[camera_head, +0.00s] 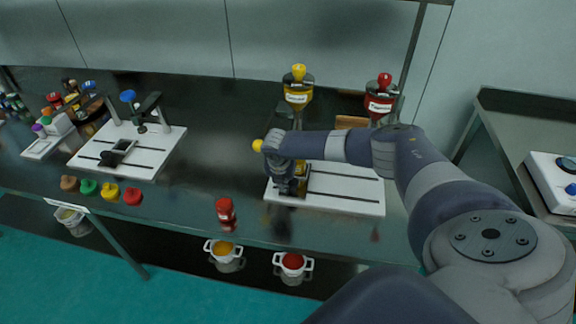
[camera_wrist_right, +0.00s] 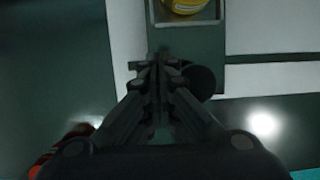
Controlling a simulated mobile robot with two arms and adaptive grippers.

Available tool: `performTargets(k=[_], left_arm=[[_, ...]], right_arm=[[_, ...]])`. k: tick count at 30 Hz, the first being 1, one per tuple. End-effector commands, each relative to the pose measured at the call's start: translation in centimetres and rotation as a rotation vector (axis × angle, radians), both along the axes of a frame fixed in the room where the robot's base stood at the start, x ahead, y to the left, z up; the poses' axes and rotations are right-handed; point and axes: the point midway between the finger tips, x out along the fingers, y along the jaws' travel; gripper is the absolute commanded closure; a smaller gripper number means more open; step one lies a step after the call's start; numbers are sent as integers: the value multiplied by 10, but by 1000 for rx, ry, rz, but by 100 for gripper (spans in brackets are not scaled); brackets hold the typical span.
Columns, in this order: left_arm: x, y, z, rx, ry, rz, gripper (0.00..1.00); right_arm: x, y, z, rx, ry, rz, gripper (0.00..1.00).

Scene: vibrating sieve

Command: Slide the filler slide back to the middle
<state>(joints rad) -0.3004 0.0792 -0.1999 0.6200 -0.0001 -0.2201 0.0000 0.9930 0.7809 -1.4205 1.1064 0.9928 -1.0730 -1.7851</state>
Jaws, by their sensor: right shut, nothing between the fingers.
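The filler slide is a dark plate (camera_wrist_right: 207,40) with a pale-rimmed frame, lying at the left end of the white base (camera_head: 345,201). Something yellow (camera_wrist_right: 183,5) shows inside its frame in the right wrist view. My right gripper (camera_head: 286,188) is over the slide's near end, pointing down, with its fingers shut and empty. In the right wrist view its closed fingertips (camera_wrist_right: 158,62) overlap the slide, beside a dark round knob (camera_wrist_right: 199,82). I cannot tell if they touch it. The arm and gripper hide part of the slide in the head view. My left gripper is out of view.
A yellow hopper (camera_head: 298,92) and a red hopper (camera_head: 380,106) stand behind the base. A red-capped jar (camera_head: 225,210) is near the table's front edge. Another white fixture (camera_head: 165,140) stands at left, with coloured caps (camera_head: 110,190) before it. Open dark tabletop lies between the fixtures.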

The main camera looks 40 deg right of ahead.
Motion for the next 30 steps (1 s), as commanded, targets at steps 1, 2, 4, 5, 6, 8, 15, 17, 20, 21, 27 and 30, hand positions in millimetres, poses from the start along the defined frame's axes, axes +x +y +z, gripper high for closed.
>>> performTargets(k=[1, 2, 4, 5, 6, 8, 15, 17, 20, 21, 27, 30], left_arm=[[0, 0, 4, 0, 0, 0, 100], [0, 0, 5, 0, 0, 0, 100], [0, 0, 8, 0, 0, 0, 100], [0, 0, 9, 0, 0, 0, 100], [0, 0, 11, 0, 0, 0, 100], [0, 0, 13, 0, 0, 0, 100], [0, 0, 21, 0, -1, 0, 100], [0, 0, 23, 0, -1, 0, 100], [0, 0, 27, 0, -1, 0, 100], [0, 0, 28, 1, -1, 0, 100], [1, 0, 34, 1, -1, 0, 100], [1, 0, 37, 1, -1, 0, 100]], right_arm=[[-4, -3, 1, 0, 3, -1, 100], [-5, -3, 1, 0, 3, -1, 100], [-8, -6, 1, 1, 2, 1, 100], [-9, -7, 1, 1, 2, 1, 100], [-11, -8, 1, 1, 2, 1, 100], [-14, -11, 1, -1, 2, 0, 100], [-25, -20, 1, 0, 2, 1, 100], [-28, -23, 1, 0, 2, 1, 100], [-32, -27, 1, -1, 2, 0, 100], [-34, -28, 1, 1, 2, 1, 100], [-43, -36, 1, 0, 1, 0, 100], [-48, -40, 1, 0, 3, 0, 100]])
